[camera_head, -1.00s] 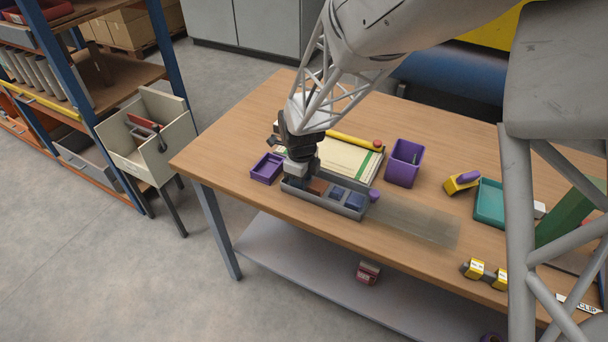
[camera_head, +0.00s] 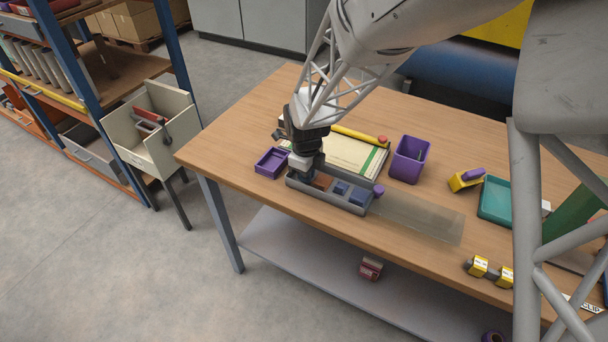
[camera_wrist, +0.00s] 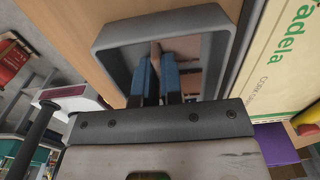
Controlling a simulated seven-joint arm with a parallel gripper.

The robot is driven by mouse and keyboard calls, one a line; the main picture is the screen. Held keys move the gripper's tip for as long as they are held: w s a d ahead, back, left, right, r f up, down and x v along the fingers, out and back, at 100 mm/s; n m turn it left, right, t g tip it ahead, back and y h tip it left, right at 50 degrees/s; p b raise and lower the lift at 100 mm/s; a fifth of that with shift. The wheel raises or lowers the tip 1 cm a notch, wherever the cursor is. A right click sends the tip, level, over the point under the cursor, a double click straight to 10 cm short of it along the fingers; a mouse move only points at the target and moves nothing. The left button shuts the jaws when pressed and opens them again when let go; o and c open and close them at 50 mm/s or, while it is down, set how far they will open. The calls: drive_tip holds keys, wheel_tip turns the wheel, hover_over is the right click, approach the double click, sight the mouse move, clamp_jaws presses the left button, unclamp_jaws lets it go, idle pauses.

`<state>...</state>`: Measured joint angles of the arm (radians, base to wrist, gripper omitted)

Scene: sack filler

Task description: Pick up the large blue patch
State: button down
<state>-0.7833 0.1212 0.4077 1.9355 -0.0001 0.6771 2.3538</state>
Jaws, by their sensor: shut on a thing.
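My gripper (camera_head: 303,179) is down at the left end of a grey compartment tray (camera_head: 334,204) on the wooden bench. In the wrist view its two blue-faced fingertips (camera_wrist: 158,78) reach inside the tray's rim (camera_wrist: 165,25), close together with a narrow gap. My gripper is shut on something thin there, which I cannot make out. A smaller blue patch (camera_head: 341,187) and a larger blue patch (camera_head: 358,198) lie in the right-hand compartments, apart from my gripper. A reddish-brown patch (camera_head: 322,181) lies beside the fingers. The left compartment is mostly hidden by my gripper.
A purple tray (camera_head: 271,163) stands left of the grey tray. A sack (camera_head: 350,152) with a yellow rod (camera_head: 352,132) lies behind it. A purple bin (camera_head: 408,160) stands to the right. A translucent sheet (camera_head: 415,218) covers bench right of the tray.

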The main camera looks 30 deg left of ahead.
drive_tip(key=shift+r, duration=0.2)
drive_tip(key=shift+r, duration=0.6)
wheel_tip(320, 180, up, 2)
drive_tip(key=s+d+r, duration=0.1)
drive_tip(key=s+d, duration=1)
drive_tip(key=shift+s+r, duration=0.25)
drive_tip(key=shift+s, duration=0.05)
drive_tip(key=shift+w, duration=0.1)
idle(0.3)
